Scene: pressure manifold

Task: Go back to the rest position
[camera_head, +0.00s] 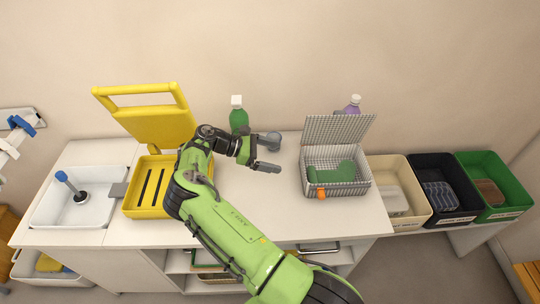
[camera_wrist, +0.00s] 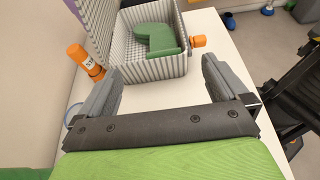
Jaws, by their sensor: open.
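My gripper (camera_head: 266,167) is over the white counter (camera_head: 258,207), between the yellow case and the checkered box. In the wrist view my gripper (camera_wrist: 165,92) shows its two grey fingers wide apart, with nothing between them. The checkered box (camera_head: 347,203) stands open to the right of my gripper, its lid tilted back. A green curved piece (camera_head: 336,174) lies inside it. The box also shows ahead of the fingers in the wrist view (camera_wrist: 150,68), apart from them, with the green piece (camera_wrist: 157,38) inside.
The open yellow case (camera_head: 148,211) stands left of my arm, beside a white tray (camera_head: 45,212) with a blue-topped tool. Cream, black and green bins line the right.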

